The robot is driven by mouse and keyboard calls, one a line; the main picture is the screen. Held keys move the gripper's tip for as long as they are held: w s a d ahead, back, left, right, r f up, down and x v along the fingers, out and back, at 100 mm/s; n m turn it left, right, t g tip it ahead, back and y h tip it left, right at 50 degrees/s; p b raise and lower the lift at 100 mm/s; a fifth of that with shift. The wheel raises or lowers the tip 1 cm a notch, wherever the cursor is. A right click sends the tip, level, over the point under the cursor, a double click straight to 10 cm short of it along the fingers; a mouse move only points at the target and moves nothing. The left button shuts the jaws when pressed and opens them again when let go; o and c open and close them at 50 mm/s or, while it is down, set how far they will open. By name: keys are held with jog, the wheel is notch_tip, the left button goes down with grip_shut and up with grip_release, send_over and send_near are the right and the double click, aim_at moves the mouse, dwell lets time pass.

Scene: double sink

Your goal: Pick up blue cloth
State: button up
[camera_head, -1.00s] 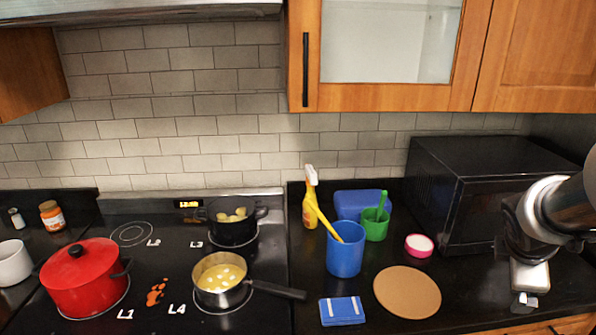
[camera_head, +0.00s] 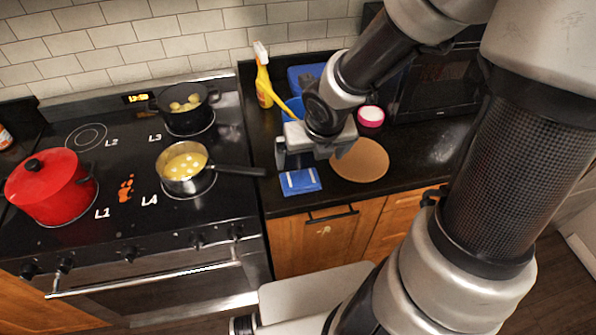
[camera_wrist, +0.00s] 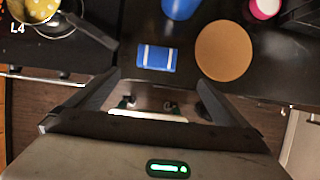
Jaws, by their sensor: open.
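The blue cloth (camera_head: 300,181) is a small folded rectangle with white stripes. It lies flat on the black counter near the front edge, right of the stove. It also shows in the wrist view (camera_wrist: 156,58), ahead of the fingers and roughly centred between them. My gripper (camera_head: 299,162) is above the counter by the cloth's far side in the head view. In the wrist view my gripper (camera_wrist: 158,82) has its two fingers spread wide with nothing between them. The gap between the fingers and the cloth is hard to judge.
A round brown board (camera_head: 360,160) lies right of the cloth. A blue cup (camera_wrist: 180,8), mostly hidden in the head view, stands behind it. A pan (camera_head: 184,168) has its handle pointing toward the cloth. A pink-rimmed tub (camera_head: 370,117) and yellow spray bottle (camera_head: 263,78) stand farther back.

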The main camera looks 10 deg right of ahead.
jog(key=shift+x, duration=1.95)
jog(key=b, duration=0.5)
send_near(301, 178)
notch_tip(301, 178, down, 2)
jog(key=b+x, duration=0.2)
jog(key=x, duration=0.1)
jog(key=b+x, duration=0.2)
jog(key=x, duration=0.1)
jog(key=shift+w+f+b, duration=0.25)
jog(key=shift+w+b, duration=0.05)
jog(key=shift+w, duration=0.1)
jog(key=shift+r, duration=0.15)
jog(key=c, duration=0.9)
jog(key=shift+c, duration=0.2)
notch_tip(301, 178, up, 10)
jog(key=p, duration=0.8)
